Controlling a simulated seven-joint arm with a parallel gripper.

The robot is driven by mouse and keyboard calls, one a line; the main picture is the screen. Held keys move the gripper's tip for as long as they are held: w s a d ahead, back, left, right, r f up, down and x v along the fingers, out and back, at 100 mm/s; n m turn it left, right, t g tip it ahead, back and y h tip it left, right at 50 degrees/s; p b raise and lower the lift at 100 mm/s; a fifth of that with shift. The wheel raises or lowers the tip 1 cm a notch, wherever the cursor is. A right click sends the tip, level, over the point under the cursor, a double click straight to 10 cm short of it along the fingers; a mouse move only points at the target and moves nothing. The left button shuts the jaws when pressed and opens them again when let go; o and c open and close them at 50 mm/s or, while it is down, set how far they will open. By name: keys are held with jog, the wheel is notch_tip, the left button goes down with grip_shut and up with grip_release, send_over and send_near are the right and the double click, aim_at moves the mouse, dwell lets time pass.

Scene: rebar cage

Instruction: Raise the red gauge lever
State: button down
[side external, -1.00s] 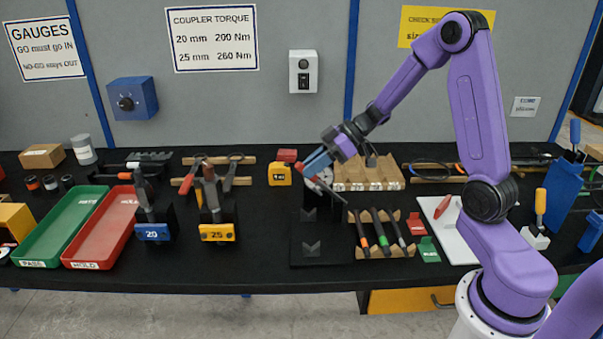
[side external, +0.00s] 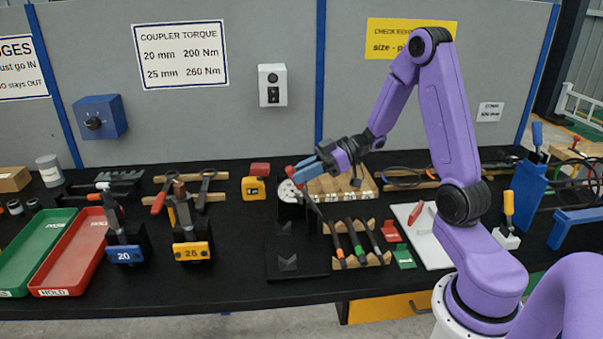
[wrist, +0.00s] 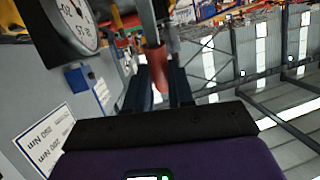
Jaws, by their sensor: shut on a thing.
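The gauge stand is a black block with a flat black base (side external: 300,262) in the middle of the bench. Its white dial (side external: 290,191) faces the side view and shows at the top left of the wrist view (wrist: 72,20). The red gauge lever (side external: 289,171) has a red grip and a grey bar that slants down to the right past the dial. My gripper (side external: 303,170) is shut on the lever near its red end, above the dial. In the wrist view the red grip (wrist: 157,68) sticks out between the dark blue fingers, which partly hide the lever.
A yellow tape measure (side external: 254,188) stands left of the gauge. A rack of several marking pens (side external: 357,243) stands right of the base. Blue 20 (side external: 125,253) and yellow 25 (side external: 192,250) stands are to the left.

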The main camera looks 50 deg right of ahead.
jog(key=c, duration=1)
grip_release()
jog(key=v, duration=1.7)
jog(key=shift+s+d+r, duration=0.1)
jog(key=shift+d+r, duration=0.05)
